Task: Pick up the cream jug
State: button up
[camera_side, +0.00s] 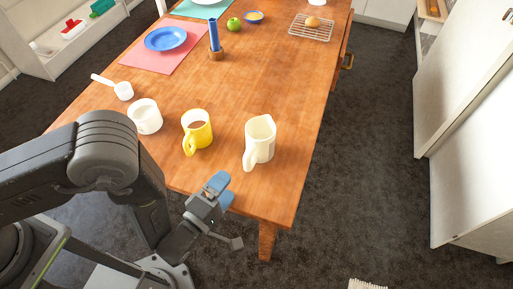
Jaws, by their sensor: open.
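The cream jug (261,138) stands upright near the front right edge of the wooden table, its handle pointing toward the near side. My gripper (226,190) is at the table's near edge, in front of the jug and a little to its left. It is open, with nothing seen between its fingers, and it is apart from the jug. Parts of the fingers are hard to make out from this angle.
A yellow mug (198,136) with brown contents stands left of the jug, and a white mug (146,117) stands farther left. A white scoop (122,90) lies behind it. The table's middle is clear.

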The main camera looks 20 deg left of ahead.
aim_at(243, 166)
jog(key=shift+w+f, duration=0.2)
jog(key=shift+w, duration=0.05)
jog(key=x, duration=0.7)
jog(key=shift+d, duration=0.1)
jog(key=c, duration=0.7)
